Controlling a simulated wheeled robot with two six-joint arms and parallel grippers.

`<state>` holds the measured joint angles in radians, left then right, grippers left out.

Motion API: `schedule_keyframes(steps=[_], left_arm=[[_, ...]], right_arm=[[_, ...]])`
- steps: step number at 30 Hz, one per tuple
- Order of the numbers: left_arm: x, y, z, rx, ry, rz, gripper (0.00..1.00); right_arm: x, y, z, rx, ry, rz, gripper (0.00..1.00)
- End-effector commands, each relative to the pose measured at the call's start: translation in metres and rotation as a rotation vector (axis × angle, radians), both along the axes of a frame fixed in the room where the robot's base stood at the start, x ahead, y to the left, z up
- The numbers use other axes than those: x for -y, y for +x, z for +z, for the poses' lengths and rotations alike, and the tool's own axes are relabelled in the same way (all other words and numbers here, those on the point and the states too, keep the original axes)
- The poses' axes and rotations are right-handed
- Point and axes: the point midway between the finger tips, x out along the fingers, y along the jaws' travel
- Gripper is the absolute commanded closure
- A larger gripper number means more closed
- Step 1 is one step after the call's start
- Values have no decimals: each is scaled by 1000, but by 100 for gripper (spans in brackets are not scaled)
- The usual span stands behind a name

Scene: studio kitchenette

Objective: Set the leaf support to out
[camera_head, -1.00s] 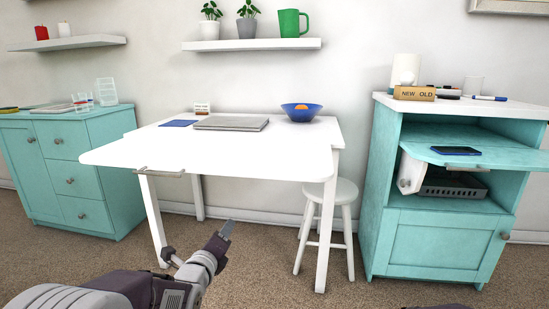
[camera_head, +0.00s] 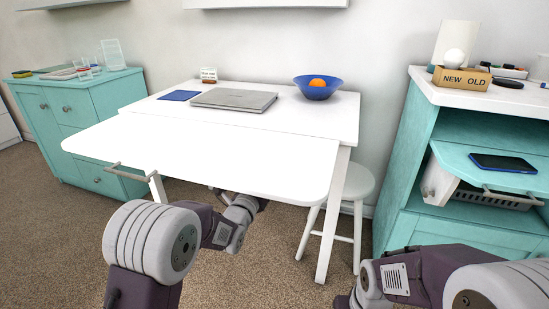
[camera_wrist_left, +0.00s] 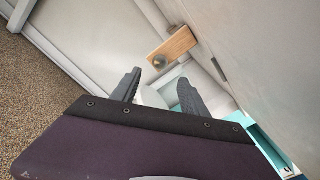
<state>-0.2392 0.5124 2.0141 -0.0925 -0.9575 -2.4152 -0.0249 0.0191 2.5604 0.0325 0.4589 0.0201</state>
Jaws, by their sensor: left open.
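The white table has a raised leaf (camera_head: 200,155) at its front, level with the top. In the left wrist view, a small wooden piece with a grey knob (camera_wrist_left: 172,47), which looks like the leaf support, sits against white panels under the table. My left gripper (camera_wrist_left: 159,90) is open and empty, its fingers pointing toward the knob, with a gap between them. In the head view my left arm reaches under the leaf and the leaf hides the fingertips. My right arm shows at lower right, its gripper out of view.
A bar handle (camera_head: 125,172) is on the leaf's front edge. A laptop (camera_head: 234,99) and a blue bowl (camera_head: 317,91) with an orange stand on the table. A white stool (camera_head: 352,190) is beneath its right side. A teal cabinet (camera_head: 400,205) stands right.

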Motion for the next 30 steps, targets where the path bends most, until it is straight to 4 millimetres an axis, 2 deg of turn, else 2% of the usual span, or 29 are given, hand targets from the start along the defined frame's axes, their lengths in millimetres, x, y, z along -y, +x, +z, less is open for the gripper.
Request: schedule_keyframes(steps=[4,6,13,18,26,30], left_arm=[[7,22,4,0,0,0,48],[12,36,-5,3,-1,0,48],[24,72,-3,3,-1,0,48],[27,83,-1,0,0,0,48],[27,84,0,0,0,0,48],[27,84,0,0,0,0,87]], right_arm=[[0,0,15,0,0,0,69],[0,0,-4,1,0,0,69],[0,0,-18,0,0,0,69],[0,0,-20,0,0,0,69],[0,0,-20,1,0,0,69],[0,0,-20,1,0,0,69]])
